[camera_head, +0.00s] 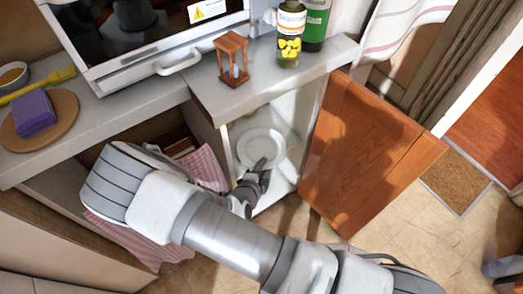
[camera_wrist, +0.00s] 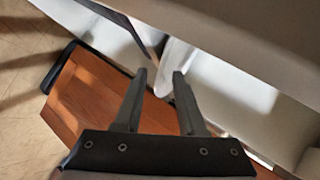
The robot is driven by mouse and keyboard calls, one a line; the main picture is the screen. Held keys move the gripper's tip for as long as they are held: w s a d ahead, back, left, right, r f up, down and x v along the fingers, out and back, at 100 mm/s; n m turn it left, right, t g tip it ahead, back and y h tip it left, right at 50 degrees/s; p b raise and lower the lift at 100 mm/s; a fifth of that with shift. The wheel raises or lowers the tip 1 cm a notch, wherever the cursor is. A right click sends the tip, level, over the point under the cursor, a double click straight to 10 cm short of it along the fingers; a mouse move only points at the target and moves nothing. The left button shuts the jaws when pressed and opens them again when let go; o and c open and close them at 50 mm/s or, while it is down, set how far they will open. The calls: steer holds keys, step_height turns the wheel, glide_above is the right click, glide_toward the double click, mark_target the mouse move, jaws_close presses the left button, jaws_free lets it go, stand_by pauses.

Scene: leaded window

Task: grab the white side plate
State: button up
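The white side plate (camera_head: 258,143) is inside the open cabinet under the counter in the head view, its round face visible. My gripper (camera_head: 262,170) reaches into the cabinet and overlaps the plate's lower part in that view. In the wrist view my gripper (camera_wrist: 159,74) is open, with a clear gap between its two dark fingers. A white shape (camera_wrist: 176,58) shows just beyond the fingertips; I cannot tell for sure whether it is the plate. I see nothing held between the fingers.
The cabinet's wooden door (camera_head: 365,150) stands open to the right.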

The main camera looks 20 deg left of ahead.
jaws_close()
stand_by(1.4)
